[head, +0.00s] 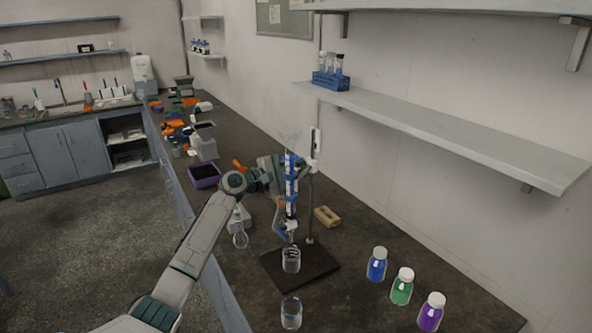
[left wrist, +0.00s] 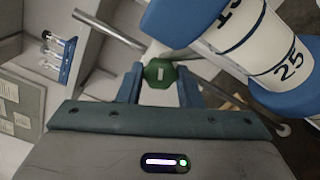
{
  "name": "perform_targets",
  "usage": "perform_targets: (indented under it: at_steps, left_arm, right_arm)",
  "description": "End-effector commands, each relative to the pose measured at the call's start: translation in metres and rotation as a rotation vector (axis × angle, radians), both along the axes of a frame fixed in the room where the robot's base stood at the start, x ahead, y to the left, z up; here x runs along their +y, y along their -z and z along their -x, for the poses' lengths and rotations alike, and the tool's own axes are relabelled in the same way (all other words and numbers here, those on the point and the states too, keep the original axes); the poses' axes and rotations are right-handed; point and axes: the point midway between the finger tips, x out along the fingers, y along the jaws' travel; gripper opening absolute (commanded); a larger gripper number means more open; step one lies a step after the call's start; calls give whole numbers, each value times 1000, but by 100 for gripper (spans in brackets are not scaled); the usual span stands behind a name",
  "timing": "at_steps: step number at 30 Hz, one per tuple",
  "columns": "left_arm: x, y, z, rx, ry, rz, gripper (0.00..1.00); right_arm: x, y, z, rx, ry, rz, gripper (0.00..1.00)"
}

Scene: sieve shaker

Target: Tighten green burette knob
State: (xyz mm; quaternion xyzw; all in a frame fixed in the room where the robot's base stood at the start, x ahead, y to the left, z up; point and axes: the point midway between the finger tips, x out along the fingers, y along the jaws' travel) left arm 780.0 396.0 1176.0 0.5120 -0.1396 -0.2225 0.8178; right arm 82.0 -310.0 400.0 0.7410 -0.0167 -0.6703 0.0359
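The burette (head: 291,185), a white tube with blue bands, stands upright on a dark stand base (head: 300,268). In the left wrist view the burette tube (left wrist: 275,55) shows large at upper right, with the mark 25. The green knob (left wrist: 160,73) is faceted and has a pale slot on its face. My left gripper (left wrist: 160,80) has one blue finger on each side of the knob, and both seem to touch its edges. In the head view the knob is too small to make out. My right gripper is in neither view.
A glass beaker (head: 291,262) stands under the burette, and another beaker (head: 291,313) stands in front. Blue (head: 377,264), green (head: 402,287) and purple (head: 431,312) bottles stand to the right. A tan wooden block (head: 327,216) lies behind the base. A wall shelf (head: 440,135) overhangs the bench.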

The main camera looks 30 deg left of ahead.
Motion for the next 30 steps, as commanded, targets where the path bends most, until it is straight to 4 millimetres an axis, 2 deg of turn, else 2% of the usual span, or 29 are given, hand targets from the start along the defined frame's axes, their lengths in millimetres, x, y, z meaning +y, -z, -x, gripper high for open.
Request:
perform_targets:
  at_steps: [5,18,22,30]
  left_arm:
    - [0,4,0,-14,0,-25,9]
    - [0,6,0,-191,-1,-324,9]
    - [0,3,0,-225,1,-383,9]
    - [0,1,0,-235,1,-406,9]
  right_arm:
    - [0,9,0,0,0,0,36]
    - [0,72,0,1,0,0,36]
    - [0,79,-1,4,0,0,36]
    - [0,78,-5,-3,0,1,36]
